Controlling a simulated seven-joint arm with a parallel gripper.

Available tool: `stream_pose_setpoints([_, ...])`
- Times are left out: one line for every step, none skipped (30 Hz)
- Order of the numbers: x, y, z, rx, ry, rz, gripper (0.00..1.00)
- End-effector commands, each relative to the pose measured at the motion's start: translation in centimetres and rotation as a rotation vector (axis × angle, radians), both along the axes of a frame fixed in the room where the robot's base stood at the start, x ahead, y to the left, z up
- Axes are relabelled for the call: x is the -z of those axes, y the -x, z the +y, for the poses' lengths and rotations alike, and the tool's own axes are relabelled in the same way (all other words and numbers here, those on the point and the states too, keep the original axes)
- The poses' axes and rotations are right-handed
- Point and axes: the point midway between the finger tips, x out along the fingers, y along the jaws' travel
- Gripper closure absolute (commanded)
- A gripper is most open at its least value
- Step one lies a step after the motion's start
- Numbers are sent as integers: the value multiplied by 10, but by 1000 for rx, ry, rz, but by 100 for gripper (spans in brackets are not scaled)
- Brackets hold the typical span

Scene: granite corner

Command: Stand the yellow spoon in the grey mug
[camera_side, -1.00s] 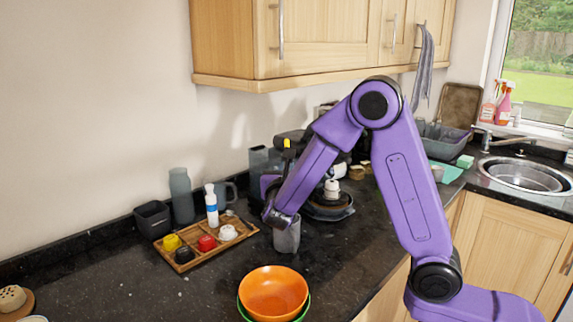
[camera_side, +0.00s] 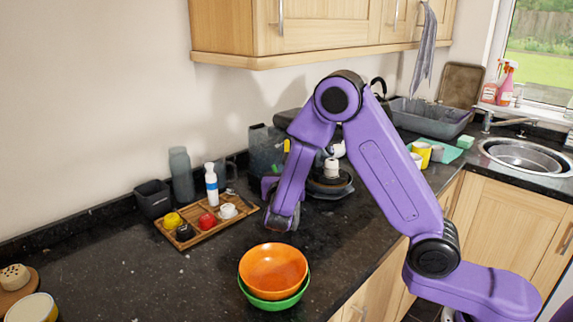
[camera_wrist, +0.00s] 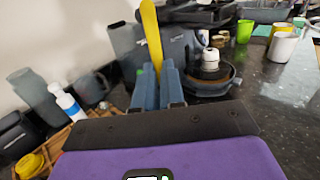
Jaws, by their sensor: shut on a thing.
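The yellow spoon (camera_wrist: 152,35) stands up between my fingers in the wrist view, its upper part rising above the fingertips. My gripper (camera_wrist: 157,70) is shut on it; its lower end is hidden. In the side view a small yellow part of the spoon (camera_side: 287,146) shows behind my forearm, which hides most of the hand. A grey mug (camera_wrist: 91,88) with a handle stands left of my fingers in the wrist view. In the side view the mug (camera_side: 229,168) is by the wall, left of my gripper, partly behind a white bottle. The spoon is apart from it.
A grey bottle (camera_side: 181,174), a white-and-blue bottle (camera_side: 211,185) and a wooden tray (camera_side: 236,216) with small pots stand near the mug. A dark grey jug (camera_wrist: 122,45) is behind the spoon. Orange and green bowls (camera_side: 272,268) are in front. Counter left of the bowls is clear.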

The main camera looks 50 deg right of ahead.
Motion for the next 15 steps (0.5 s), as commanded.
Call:
stream_pose_setpoints([3,0,0,0,1,1,100])
stream_pose_setpoints([5,0,0,-1,1,2,100])
stream_pose_setpoints([8,0,0,-1,1,3,100])
stream_pose_setpoints([10,0,0,-1,0,2,100])
stream_pose_setpoints([11,0,0,-1,1,1,100])
stream_pose_setpoints([13,0,0,-1,1,1,100])
stream_pose_setpoints([15,0,0,-1,1,2,100])
stream_pose_setpoints([17,0,0,-1,1,2,100])
stream_pose_setpoints([18,0,0,-1,1,1,100])
stream_pose_setpoints([20,0,0,-1,0,0,100])
stream_pose_setpoints([21,0,0,-1,1,-1,100])
stream_pose_setpoints([22,0,0,-1,1,-1,100])
stream_pose_setpoints([23,0,0,-1,1,0,100])
stream_pose_setpoints([24,0,0,-1,1,0,100])
stream_pose_setpoints([25,0,0,-1,1,-1,100])
